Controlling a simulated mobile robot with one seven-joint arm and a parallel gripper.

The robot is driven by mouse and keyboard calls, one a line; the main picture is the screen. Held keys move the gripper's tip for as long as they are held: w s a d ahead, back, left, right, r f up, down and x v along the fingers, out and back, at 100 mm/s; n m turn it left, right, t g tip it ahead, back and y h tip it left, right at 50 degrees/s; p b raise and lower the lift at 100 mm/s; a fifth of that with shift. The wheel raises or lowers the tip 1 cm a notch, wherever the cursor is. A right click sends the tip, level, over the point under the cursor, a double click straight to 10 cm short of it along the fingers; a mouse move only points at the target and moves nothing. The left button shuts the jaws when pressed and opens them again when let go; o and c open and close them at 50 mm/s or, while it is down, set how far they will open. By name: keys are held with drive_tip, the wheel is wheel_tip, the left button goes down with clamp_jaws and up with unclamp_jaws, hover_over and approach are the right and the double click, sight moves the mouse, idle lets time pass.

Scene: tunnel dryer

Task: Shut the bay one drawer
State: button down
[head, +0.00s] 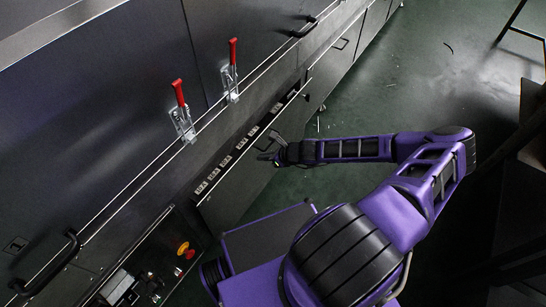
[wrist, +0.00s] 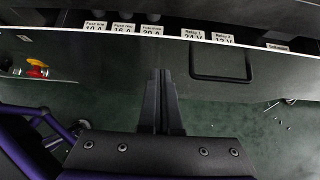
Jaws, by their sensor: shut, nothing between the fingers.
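A long grey drawer (head: 232,187) low on the dryer side stands partly open, with a row of white labels showing along its top. In the wrist view its front face (wrist: 95,62) spans the picture, with a dark rectangular handle (wrist: 221,65) to the right of my fingers. Labels there read "Fuse" and "Relay"; no bay number is readable. My gripper (head: 264,152) is shut and empty at the drawer's front, near its middle. The closed fingers (wrist: 161,73) point at the front face, left of the handle; I cannot tell whether they touch it.
Two red-handled toggle clamps (head: 181,112) (head: 231,68) stand on the ledge above the drawer. A control panel with a red and yellow button (head: 185,250) is at the lower left. Green floor (head: 400,85) is open to the right; a dark table stands at the far right.

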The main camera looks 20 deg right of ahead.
sight(248, 152)
drive_tip(key=shift+w+a+f, duration=0.1)
drive_tip(key=shift+w+a, duration=0.5)
drive_tip(key=shift+w, duration=0.3)
drive_tip(key=shift+w+a, duration=0.55)
drive_tip(key=shift+w, duration=0.3)
